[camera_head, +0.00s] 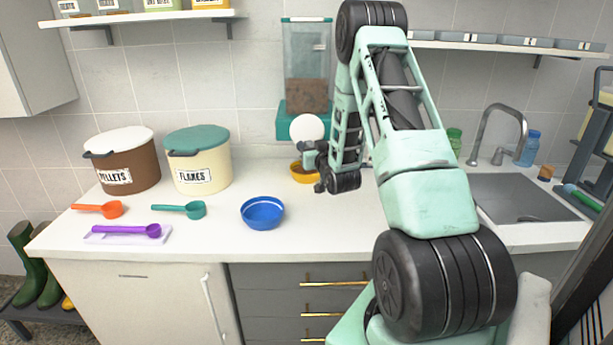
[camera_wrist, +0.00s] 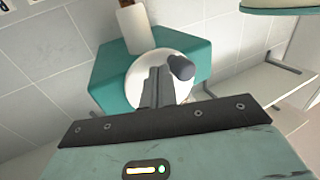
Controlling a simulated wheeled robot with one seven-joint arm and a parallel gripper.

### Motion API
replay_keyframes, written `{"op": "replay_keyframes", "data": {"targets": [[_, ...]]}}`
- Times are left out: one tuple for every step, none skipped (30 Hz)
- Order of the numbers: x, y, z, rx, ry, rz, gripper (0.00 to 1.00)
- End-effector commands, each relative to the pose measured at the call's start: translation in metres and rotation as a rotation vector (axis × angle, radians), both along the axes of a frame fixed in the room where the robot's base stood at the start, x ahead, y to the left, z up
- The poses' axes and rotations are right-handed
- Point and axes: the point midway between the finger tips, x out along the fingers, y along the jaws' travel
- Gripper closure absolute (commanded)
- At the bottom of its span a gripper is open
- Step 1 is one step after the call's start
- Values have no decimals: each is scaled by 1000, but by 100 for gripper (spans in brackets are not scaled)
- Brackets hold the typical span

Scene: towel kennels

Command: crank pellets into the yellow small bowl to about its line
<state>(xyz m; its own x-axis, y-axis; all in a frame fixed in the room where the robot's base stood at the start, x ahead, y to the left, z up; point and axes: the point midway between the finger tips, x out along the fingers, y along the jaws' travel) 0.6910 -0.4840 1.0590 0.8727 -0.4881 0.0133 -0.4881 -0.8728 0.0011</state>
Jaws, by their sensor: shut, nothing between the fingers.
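The pellet dispenser (camera_head: 305,60) hangs on the back wall, with a clear hopper partly full of brown pellets and a teal lower housing. Its white crank disc (camera_head: 307,128) faces me; in the wrist view the disc (camera_wrist: 140,85) carries a dark knob (camera_wrist: 181,67). My gripper (camera_head: 307,151) is in front of the disc's lower part. In the wrist view my gripper (camera_wrist: 158,75) is shut and empty, its fingertips just left of the knob; I cannot tell whether they touch it.
A blue bowl (camera_head: 262,213) stands on the counter in front. A sink (camera_head: 515,200) is right.

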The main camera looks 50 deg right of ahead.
Motion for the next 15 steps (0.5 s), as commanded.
{"op": "replay_keyframes", "data": {"targets": [[-2,2,-2,1,3,-1,100],[-4,3,-2,2,3,-1,100],[-5,5,-2,3,5,-1,100],[-6,5,-3,3,5,-2,100],[-7,6,-3,3,5,-2,100],[-8,7,-3,3,6,-2,100],[-8,7,-3,4,7,-2,100],[-9,8,-3,4,8,-3,100],[-11,11,-4,6,8,-3,100],[-13,13,-5,6,8,-3,100],[-15,15,-5,6,9,-3,100],[-18,19,-6,7,10,-3,100],[-21,21,-5,7,10,-3,100],[-23,24,-6,7,10,-3,100],[-26,27,-6,7,10,-4,100]]}}
